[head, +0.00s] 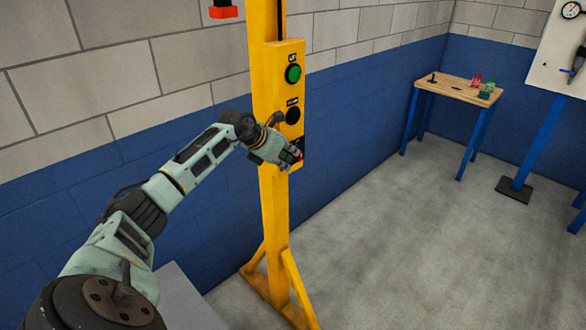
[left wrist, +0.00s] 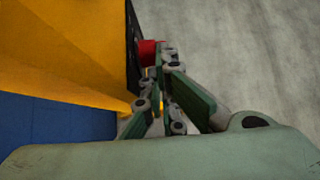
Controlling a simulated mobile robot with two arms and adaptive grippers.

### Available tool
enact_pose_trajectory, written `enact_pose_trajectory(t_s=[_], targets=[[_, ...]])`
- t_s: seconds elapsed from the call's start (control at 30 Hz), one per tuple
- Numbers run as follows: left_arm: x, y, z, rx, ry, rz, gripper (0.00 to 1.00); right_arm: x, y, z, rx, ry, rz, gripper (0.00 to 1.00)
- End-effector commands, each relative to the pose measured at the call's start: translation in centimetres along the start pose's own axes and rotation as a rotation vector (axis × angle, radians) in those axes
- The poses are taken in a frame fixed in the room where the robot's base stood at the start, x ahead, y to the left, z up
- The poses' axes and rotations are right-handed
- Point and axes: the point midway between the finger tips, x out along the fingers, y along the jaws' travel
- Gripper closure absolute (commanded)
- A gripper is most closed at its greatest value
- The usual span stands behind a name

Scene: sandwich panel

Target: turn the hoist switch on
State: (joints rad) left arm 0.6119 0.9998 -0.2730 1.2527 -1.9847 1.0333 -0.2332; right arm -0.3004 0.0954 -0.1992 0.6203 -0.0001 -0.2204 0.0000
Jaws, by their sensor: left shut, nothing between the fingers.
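A yellow hoist post carries a yellow control box (head: 283,95) with a green button (head: 293,74) at the top and a black button (head: 292,115) below it. Low on the box is a black plate (head: 300,144), mostly hidden behind my left gripper (head: 294,155). In the left wrist view a red knob-like part (left wrist: 147,52) stands out from the black plate (left wrist: 132,48). My left gripper (left wrist: 160,68) is shut and empty, its fingertips close beside the red part. Whether they touch it I cannot tell. My right gripper is not in view.
The yellow post (head: 274,220) stands on braced feet near a blue and grey block wall. A red part (head: 223,12) hangs at the top. A wooden table (head: 452,87) with small items stands at the back right. The floor between is clear.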

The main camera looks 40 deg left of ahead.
Motion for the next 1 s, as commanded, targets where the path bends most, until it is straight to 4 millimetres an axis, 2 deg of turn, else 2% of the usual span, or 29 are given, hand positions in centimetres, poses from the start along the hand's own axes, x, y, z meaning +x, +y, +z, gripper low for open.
enact_pose_trajectory(t_s=[0.17, 0.47, 1.0], targets=[[-0.2, 0.3, 0.3, 0.002, -0.002, 0.001, 1.00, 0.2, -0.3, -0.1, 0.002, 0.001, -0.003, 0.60], [-0.6, 0.2, 1.3, 0.001, -0.004, 0.000, 1.00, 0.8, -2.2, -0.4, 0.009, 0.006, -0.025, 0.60], [-0.7, 0.2, 1.6, 0.001, -0.004, 0.000, 1.00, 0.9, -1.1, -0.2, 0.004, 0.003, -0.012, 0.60]])
